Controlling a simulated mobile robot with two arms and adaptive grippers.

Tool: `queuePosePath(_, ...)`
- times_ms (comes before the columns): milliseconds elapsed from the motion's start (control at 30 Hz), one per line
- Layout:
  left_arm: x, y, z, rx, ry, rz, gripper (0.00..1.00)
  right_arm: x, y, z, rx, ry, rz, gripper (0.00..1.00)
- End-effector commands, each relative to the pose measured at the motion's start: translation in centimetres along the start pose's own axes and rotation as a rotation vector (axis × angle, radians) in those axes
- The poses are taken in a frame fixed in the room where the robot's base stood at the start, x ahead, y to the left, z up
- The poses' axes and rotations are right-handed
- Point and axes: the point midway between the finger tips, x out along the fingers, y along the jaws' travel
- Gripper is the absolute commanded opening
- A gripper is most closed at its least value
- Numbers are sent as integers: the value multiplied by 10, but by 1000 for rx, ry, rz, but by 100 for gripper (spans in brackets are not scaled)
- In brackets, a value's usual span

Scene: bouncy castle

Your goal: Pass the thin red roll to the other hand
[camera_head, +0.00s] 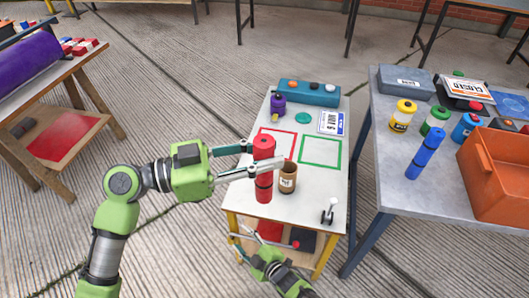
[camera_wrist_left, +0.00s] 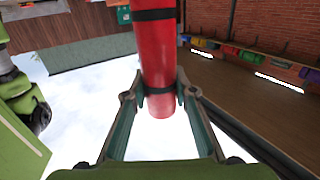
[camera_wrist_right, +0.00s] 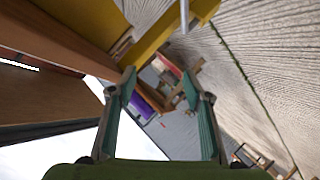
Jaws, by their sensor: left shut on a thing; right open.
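The thin red roll (camera_head: 263,195), with black bands, is upright above the small white-topped table (camera_head: 320,205). My left gripper (camera_head: 258,157) is shut around its upper part. In the left wrist view the roll (camera_wrist_left: 160,55) sits between the two fingers (camera_wrist_left: 160,96), its rounded end just past the fingertips. My right gripper (camera_head: 248,245) is low at the table's near side, below the top and beneath the roll. In the right wrist view its fingers (camera_wrist_right: 160,85) are apart with nothing between them. I cannot tell whether the roll's lower end touches the tabletop.
A brown cup (camera_head: 288,178) stands right beside the roll. A purple bottle (camera_head: 278,105), a teal box (camera_head: 308,93) and a small lever (camera_head: 329,212) are on the same table. The right table holds several bottles and an orange crate (camera_head: 498,178). A yellow table leg (camera_head: 325,250) is near my right gripper.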

Motion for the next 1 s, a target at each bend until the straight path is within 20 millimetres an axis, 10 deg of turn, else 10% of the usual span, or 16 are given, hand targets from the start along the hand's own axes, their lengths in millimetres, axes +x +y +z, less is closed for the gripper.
queuePosePath(500,0,0,0,0,1,0,2,-161,-154,183,539,-569,-160,46)
queuePosePath(1000,0,0,0,0,1,0,2,-355,-266,268,926,-1065,-180,46)
